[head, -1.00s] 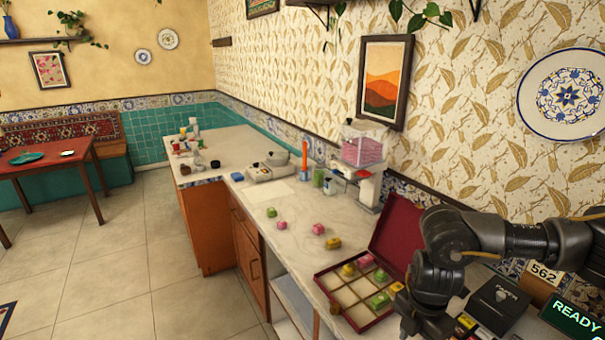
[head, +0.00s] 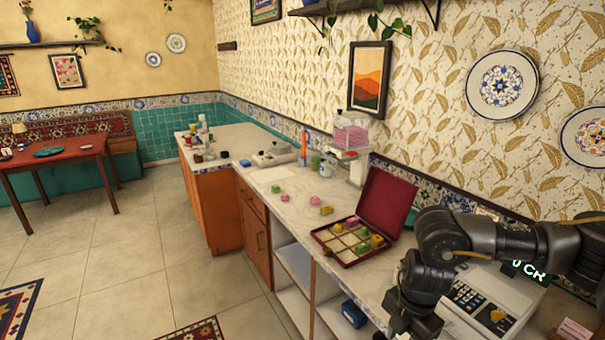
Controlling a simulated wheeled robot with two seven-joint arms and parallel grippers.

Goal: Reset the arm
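My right arm comes in from the right in the head view, bent with its forearm hanging down over the front counter. Its gripper (head: 412,328) is only partly in view at the bottom edge, and its fingertips are cut off, so I cannot tell whether it is open or shut. It is apart from the open red box (head: 338,252) on the counter, which holds several coloured sweets in its compartments. My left arm and gripper are not in view.
Loose sweets, pink (head: 314,200) and yellow (head: 326,210), lie on the marble counter (head: 290,215) behind the box. A cash register (head: 480,302) is under my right arm. Floor to the left is clear.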

